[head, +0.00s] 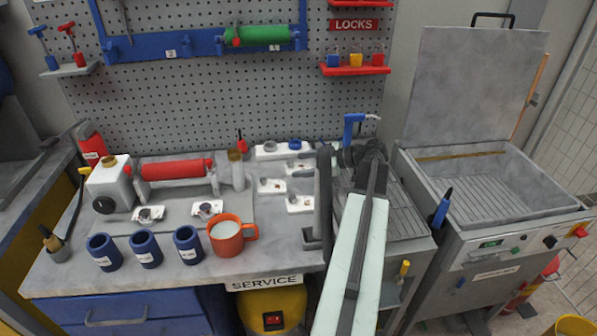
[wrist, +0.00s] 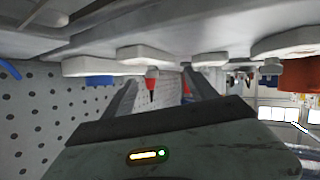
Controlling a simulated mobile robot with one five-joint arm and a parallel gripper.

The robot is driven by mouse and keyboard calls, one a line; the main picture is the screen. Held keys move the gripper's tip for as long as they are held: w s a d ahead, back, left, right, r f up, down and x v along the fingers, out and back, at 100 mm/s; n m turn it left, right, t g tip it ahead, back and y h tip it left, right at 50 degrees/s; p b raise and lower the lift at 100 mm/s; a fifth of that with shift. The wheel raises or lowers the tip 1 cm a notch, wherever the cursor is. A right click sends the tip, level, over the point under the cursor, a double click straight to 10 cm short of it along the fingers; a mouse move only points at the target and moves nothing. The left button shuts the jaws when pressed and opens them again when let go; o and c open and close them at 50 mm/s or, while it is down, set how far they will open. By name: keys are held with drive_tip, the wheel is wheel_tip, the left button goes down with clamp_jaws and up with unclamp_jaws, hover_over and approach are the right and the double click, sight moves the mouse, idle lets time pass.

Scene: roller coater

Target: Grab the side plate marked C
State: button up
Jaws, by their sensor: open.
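Several small white plates lie on the grey bench. Two are at the front, a left one (head: 148,214) and a right one (head: 207,208). Others lie in the middle of the bench, including one plate (head: 271,186) and one nearer the front (head: 299,204). No letter C is legible on any of them, so I cannot tell which is the side plate. My gripper (wrist: 160,92) is open and empty, its two dark fingers apart. In the head view my arm reaches over the bench's right end. The wrist view looks upside down, with pale plates (wrist: 145,54) along its top.
An orange mug (head: 226,238) and several blue cups (head: 145,249) stand along the front edge. A roller machine with a red roller (head: 176,169) is at the left. A blue-handled tool (head: 353,130) stands behind my arm. An open-lidded tank (head: 487,190) is at the right.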

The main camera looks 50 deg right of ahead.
sight(293, 165)
drive_tip(key=b+x, duration=0.1)
drive_tip(key=x, duration=0.3)
drive_tip(key=shift+d, duration=0.15)
drive_tip(key=c, duration=1.5)
drive_tip(key=shift+o, duration=0.2)
drive_tip(key=shift+r, duration=0.1)
